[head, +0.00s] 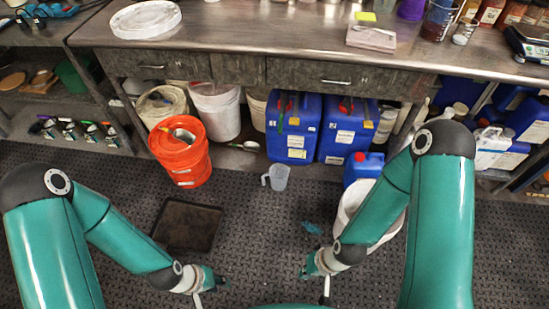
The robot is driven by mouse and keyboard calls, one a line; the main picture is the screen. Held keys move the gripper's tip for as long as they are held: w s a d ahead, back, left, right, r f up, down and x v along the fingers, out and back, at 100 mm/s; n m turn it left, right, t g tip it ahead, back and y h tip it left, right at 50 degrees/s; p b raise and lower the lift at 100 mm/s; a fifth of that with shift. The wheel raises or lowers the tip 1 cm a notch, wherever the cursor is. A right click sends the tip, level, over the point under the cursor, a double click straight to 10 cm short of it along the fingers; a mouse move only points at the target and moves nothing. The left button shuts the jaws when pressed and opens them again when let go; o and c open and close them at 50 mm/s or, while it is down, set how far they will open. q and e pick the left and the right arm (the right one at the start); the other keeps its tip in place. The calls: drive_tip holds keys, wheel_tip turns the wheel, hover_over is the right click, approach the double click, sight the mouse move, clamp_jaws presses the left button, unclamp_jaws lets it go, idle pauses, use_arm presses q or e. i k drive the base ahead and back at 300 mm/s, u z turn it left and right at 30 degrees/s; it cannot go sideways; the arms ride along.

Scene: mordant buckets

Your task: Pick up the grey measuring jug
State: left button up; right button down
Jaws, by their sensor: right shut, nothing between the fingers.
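The grey measuring jug (279,178) stands upright on the dark floor mat, in front of the blue canisters. Its handle points left. My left gripper (224,283) is low in the picture, nearer to me than the jug and to its left, well apart from it; its fingers are too small to tell open from shut. My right gripper (305,271) is shut and empty, nearer to me than the jug and slightly to its right. Neither gripper touches the jug.
An orange bucket (181,165) stands left of the jug, and a black tray (187,226) lies on the floor. Blue canisters (294,127) stand under the workbench (260,42). A white bucket (349,205) is partly hidden by my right arm. Floor around the jug's front is clear.

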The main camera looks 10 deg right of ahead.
sight(279, 173)
drive_tip(key=u, duration=1.75)
drive_tip(key=i, duration=0.1)
drive_tip(key=z, duration=3.1)
drive_tip(key=k, duration=0.5)
drive_tip(key=u, duration=0.7)
drive_tip(key=i, duration=0.8)
drive_tip(key=u, duration=0.45)
drive_tip(key=i, duration=0.9)
drive_tip(key=z, duration=0.7)
